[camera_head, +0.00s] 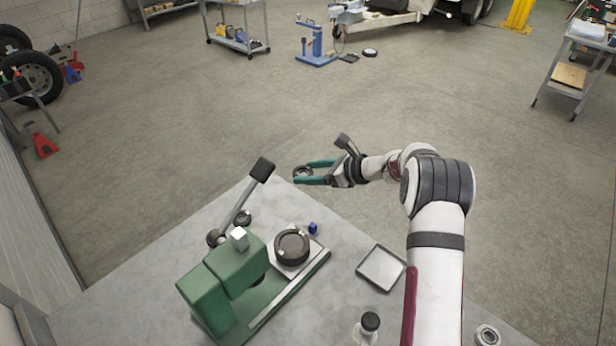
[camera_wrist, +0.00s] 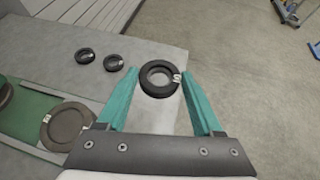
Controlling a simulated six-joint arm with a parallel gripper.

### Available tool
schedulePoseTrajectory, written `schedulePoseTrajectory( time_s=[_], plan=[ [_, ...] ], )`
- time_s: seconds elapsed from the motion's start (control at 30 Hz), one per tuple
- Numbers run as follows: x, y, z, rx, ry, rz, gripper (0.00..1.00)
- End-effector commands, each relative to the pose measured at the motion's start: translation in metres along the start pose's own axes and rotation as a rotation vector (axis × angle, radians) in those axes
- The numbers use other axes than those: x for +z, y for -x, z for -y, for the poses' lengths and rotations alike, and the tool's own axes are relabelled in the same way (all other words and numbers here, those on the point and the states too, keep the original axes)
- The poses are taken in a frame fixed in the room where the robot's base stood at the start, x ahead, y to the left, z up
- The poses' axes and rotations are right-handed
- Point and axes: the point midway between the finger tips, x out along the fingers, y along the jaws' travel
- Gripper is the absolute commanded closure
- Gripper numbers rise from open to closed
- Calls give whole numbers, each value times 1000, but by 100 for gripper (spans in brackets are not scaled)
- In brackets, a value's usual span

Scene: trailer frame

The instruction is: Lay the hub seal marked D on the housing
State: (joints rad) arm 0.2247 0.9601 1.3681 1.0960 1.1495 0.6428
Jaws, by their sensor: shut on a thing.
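My gripper (camera_head: 317,172) has teal fingers, which also show in the wrist view (camera_wrist: 158,78). A dark round part (camera_head: 292,247), which looks like the housing, sits on the green press's plate, below and left of my gripper. It also shows at the left of the wrist view (camera_wrist: 68,127), apart from the held seal.
The green press (camera_head: 225,285) has a raised lever (camera_head: 240,205). Two other dark rings (camera_wrist: 85,55) and (camera_wrist: 114,63) lie on the table. A small blue object (camera_head: 313,228) stands by the press plate. A shallow tray (camera_head: 381,268) and a black-capped container (camera_head: 369,323) are farther right.

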Motion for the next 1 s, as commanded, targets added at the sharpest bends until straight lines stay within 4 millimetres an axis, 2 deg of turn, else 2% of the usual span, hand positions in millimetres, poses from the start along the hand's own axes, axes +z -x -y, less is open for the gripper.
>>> schedulePoseTrajectory(
  time_s=[0.23, 0.3, 0.37, 0.6, 0.7, 0.8, 1.0],
  plan=[
    [0, 0, -1, 2, 1, 0, 86],
    [-1, 1, -7, 20, 12, -4, 86],
    [-5, 4, -19, 58, 36, -10, 86],
    [-25, 27, -100, 309, 176, -17, 86],
    [-30, 38, -126, 389, 214, -7, 86],
    [-35, 41, -137, 425, 228, 0, 86],
    [-56, 30, -138, 428, 229, 0, 86]
  ],
)
